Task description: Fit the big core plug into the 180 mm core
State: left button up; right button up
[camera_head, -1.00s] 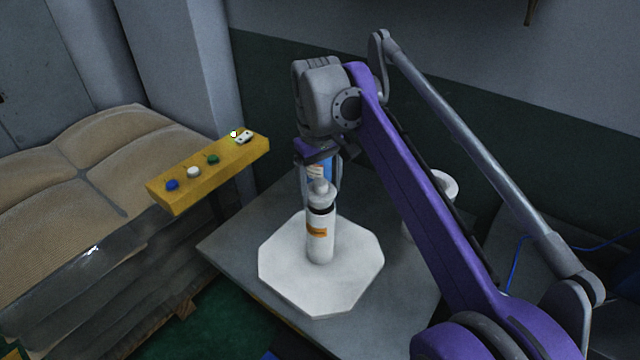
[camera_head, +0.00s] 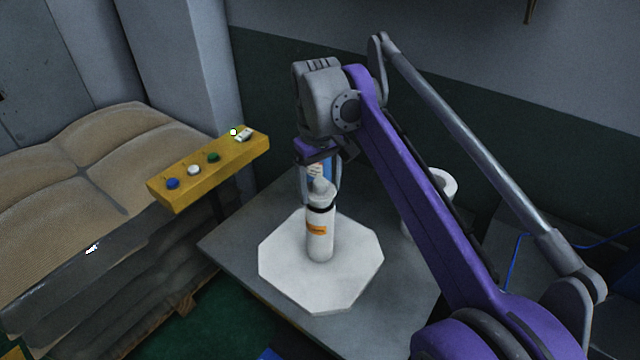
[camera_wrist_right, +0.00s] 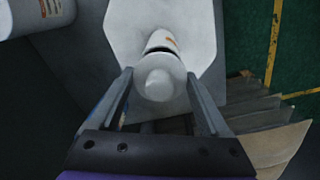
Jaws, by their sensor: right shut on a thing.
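A white core (camera_head: 319,242) with an orange label stands upright on a white octagonal plate (camera_head: 278,272). The big core plug (camera_head: 320,192), white with a rounded knob, sits directly above the core's top. A dark band shows between them, and I cannot tell whether it is a gap or how deep the plug sits. My right gripper (camera_head: 320,183) points down over the core and is shut on the plug. In the right wrist view the plug (camera_wrist_right: 159,86) shows end-on between the fingers (camera_wrist_right: 158,76), in line with the core (camera_wrist_right: 162,40). My left gripper is not in view.
Another white core (camera_head: 443,186) stands on the grey table (camera_head: 225,247) at the right, partly behind my arm. A blue labelled thing (camera_head: 318,170) shows behind the fingers. A yellow button box (camera_head: 208,170) and stacked sacks (camera_head: 60,200) are at the left.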

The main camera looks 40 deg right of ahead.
jog(key=shift+f+b, duration=0.45)
jog(key=shift+f, duration=0.55)
jog(key=shift+s+a+f, duration=0.1)
jog(key=shift+f, duration=0.1)
dwell(0.5)
jog(key=shift+f, duration=0.3)
dwell(0.7)
jog(key=o, duration=1.2)
notch_tip(320, 180, up, 11)
jog(key=shift+f+p, duration=0.15)
jog(key=shift+p, duration=0.85)
